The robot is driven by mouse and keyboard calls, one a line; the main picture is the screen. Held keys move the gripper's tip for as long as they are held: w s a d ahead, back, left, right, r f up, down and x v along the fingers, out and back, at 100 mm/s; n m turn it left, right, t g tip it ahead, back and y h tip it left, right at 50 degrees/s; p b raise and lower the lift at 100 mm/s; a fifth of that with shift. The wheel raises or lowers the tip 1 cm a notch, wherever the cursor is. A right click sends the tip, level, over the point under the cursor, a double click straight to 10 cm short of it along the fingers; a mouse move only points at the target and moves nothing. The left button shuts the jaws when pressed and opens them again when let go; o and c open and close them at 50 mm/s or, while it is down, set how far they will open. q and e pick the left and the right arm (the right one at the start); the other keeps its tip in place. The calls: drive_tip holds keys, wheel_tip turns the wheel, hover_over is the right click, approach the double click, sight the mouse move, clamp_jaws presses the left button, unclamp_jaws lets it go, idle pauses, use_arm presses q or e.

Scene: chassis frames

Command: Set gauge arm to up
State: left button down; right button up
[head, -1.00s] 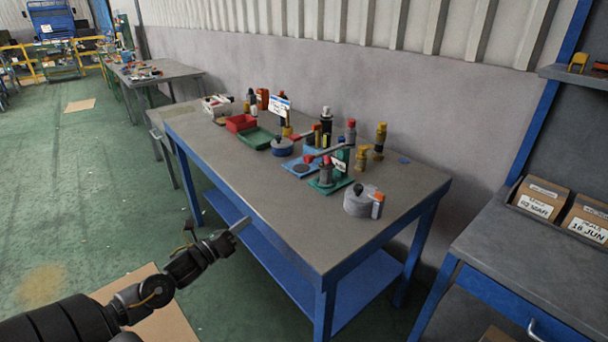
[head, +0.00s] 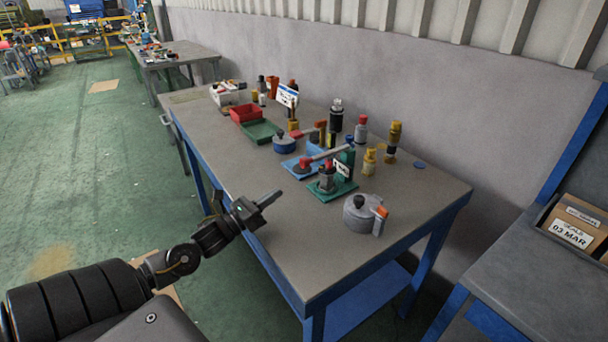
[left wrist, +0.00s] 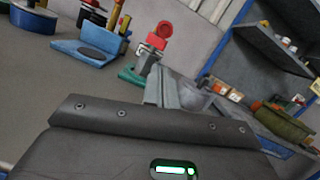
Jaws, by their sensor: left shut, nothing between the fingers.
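On the blue workbench, a blue plate (head: 291,168) carries a fixture with a long grey bar (head: 328,155) lying nearly level, a red part at its left. I take this bar for the gauge arm but cannot be sure. My right gripper is not in view.
A grey round pot with an orange-marked handle (head: 362,214) stands right of the green plate. Several bottles stand behind. A red bin (head: 245,114), green tray (head: 262,133) and blue pot (head: 284,143) sit farther left. The front left benchtop is clear.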

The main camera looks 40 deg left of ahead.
use_arm(q)
drive_tip(key=p+x, duration=0.1)
drive_tip(key=x, duration=0.2)
drive_tip(key=shift+w+r, duration=0.25)
drive_tip(key=p+x, duration=0.1)
drive_tip(key=x, duration=0.5)
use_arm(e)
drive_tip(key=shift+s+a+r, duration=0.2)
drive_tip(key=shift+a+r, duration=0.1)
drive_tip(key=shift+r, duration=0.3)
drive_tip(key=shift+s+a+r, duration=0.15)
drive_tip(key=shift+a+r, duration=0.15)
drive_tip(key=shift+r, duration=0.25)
